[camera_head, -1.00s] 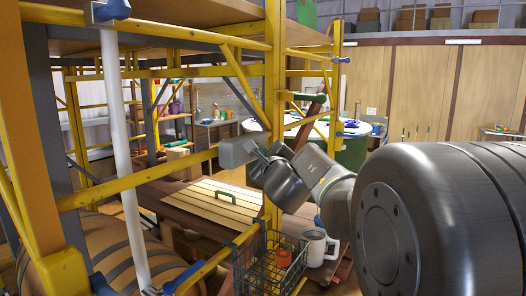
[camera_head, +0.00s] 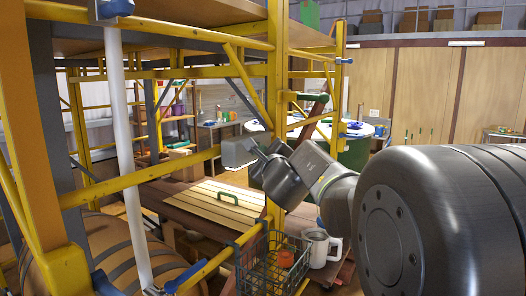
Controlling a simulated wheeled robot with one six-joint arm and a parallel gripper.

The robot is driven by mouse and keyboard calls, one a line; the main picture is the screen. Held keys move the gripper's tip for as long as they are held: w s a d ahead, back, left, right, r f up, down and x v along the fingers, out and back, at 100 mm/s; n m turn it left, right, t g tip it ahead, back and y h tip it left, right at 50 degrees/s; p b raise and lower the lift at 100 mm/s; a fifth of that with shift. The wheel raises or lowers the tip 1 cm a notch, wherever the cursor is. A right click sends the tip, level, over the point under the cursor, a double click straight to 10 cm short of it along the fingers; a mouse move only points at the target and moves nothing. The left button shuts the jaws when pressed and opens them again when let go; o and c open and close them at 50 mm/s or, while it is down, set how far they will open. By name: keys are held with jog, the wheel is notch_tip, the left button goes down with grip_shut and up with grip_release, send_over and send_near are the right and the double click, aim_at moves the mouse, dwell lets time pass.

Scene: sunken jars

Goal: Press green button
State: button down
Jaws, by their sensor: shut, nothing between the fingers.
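No green button can be made out for certain. A grey box (camera_head: 237,152) sits by the yellow scaffold post, and its face is turned away from me, so any button on it is hidden. My gripper (camera_head: 255,158) is shut and empty, with its fingertips close to the right side of the box. I cannot tell whether they touch it.
The yellow scaffold post (camera_head: 277,70) stands beside my gripper. A wire basket (camera_head: 248,275) with an orange jar (camera_head: 286,258) hangs below, next to a white mug (camera_head: 315,247).

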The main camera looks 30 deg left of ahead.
jog(key=shift+d, duration=0.35)
jog(key=d+p, duration=0.2)
jog(key=d, duration=0.4)
jog(key=shift+s, duration=0.3)
